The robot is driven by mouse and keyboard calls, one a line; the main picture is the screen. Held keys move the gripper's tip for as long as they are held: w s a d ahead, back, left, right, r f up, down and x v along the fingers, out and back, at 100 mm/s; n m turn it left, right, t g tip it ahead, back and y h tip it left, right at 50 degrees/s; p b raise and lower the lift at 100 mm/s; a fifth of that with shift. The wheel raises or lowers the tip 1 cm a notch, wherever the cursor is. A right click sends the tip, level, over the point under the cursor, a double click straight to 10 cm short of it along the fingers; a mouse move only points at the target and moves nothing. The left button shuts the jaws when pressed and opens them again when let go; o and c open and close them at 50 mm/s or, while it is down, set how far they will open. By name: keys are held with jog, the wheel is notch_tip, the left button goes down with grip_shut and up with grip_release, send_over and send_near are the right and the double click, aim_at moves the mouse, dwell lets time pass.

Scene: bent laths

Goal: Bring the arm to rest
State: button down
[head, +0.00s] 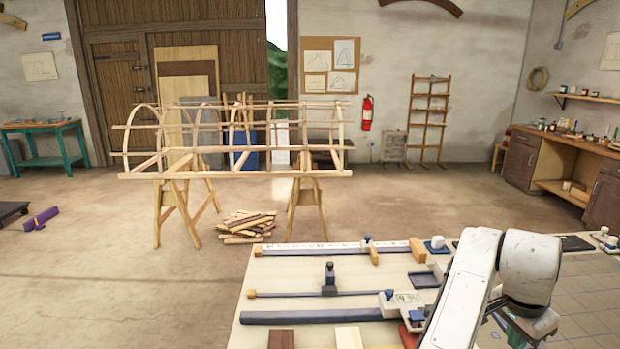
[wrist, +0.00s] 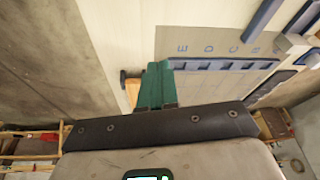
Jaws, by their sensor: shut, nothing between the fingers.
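My gripper (wrist: 157,70) shows in the wrist view with its two green fingers side by side, shut and empty. Beyond the fingertips lies a pale bench top (head: 262,290), which carries a grey plate (wrist: 205,52) lettered E, D, C and B with a dark blue slotted strip along it. The fingers overlap the plate's left end in the picture; I cannot tell the gap between them. In the head view my white arm reaches over the right part of the bench and hides some of it.
The bench holds a long white rule (head: 330,248), a dark blue bar (head: 310,316), a small dark block (head: 330,280) and wood pieces (head: 281,339). Behind it, a bent-lath frame (head: 235,173) rests on trestles above a wood pile (head: 247,226). Open floor lies left of the bench.

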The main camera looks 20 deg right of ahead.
jog(key=s+a+f+n+y, duration=0.3)
jog(key=s+a+f+n, duration=1.4)
jog(key=s+a+f, duration=0.3)
jog(key=s+a, duration=0.1)
jog(key=a, duration=0.1)
jog(key=shift+a+f+n+t, duration=0.3)
jog(key=shift+f+n+t, duration=0.05)
jog(key=shift+n+t, duration=0.05)
